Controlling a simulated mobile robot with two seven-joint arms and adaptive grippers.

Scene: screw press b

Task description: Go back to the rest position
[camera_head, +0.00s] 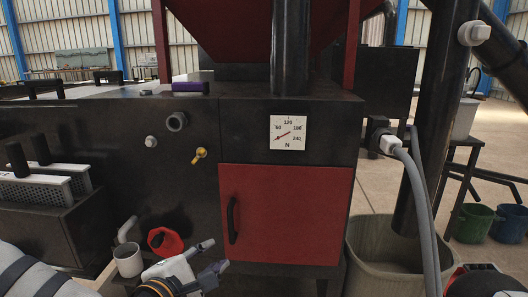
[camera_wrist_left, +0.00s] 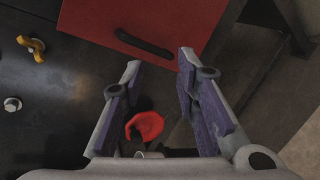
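My left gripper (camera_head: 208,262) is low in front of the press, just below and left of the red door (camera_head: 286,214). In the left wrist view the left gripper (camera_wrist_left: 158,65) has its two purple-padded fingers apart with nothing between the tips. The red door looks closed, and its black handle (camera_head: 232,219) lies beyond the fingertips, apart from them. Part of my right arm (camera_head: 482,281) shows at the bottom right corner. My right gripper's fingers are not visible.
A red funnel-like object (camera_head: 165,241) and a light cup (camera_head: 128,261) are beside my left gripper. A yellow valve (camera_head: 199,156) and a gauge (camera_head: 288,133) are on the press front. A large bin (camera_head: 372,255) stands right of the door, near a grey hose (camera_head: 419,200).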

